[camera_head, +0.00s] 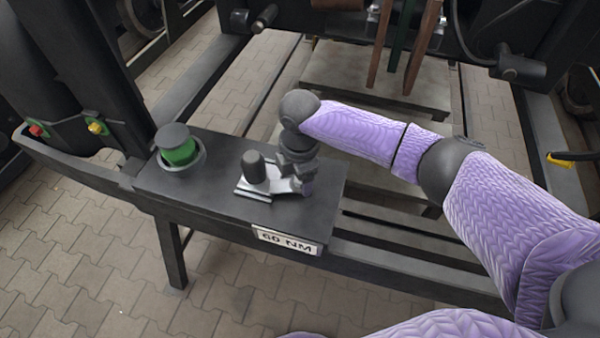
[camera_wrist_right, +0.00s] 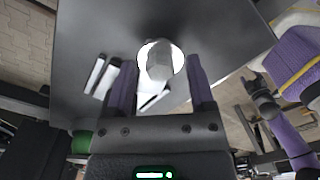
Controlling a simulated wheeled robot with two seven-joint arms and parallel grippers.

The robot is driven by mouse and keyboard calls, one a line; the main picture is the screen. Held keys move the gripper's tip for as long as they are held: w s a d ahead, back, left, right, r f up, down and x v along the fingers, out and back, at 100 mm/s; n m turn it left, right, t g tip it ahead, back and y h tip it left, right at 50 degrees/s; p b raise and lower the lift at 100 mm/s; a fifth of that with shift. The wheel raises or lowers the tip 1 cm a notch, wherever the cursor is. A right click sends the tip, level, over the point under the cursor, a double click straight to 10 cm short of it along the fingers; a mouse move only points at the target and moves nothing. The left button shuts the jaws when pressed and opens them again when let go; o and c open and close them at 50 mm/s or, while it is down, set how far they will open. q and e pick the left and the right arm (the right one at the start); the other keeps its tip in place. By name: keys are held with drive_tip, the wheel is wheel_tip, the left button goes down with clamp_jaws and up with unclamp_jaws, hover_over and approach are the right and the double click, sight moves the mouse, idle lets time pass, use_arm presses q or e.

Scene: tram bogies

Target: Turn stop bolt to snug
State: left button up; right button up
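In the right wrist view, a grey bolt-like post (camera_wrist_right: 160,62) stands in a bright round seat on a dark plate, between the lines of my right gripper's fingers. The right gripper (camera_wrist_right: 162,88) is open, its two purple-sided fingers apart. I cannot tell whether they touch the post. In the head view, the right gripper (camera_head: 307,188) points down over the dark box beam, at the right end of a silver bracket (camera_head: 285,186); its fingertips are mostly hidden. A dark upright cylinder (camera_head: 254,167) stands on that bracket. What seems my left gripper (camera_wrist_right: 262,96) is small in the wrist view.
The dark box beam (camera_head: 205,200) carries a green, dark-capped knob (camera_head: 178,150) at left and a "60 NM" label (camera_head: 287,241) on its front. Red (camera_head: 36,131) and yellow (camera_head: 96,127) buttons sit further left. Bogie frame bars lie behind; paved floor is open in front.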

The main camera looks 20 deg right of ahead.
wheel_tip(320, 180, up, 10)
drive_tip(key=p, duration=0.3)
drive_tip(key=shift+f, duration=0.25)
drive_tip(key=shift+r, duration=0.2)
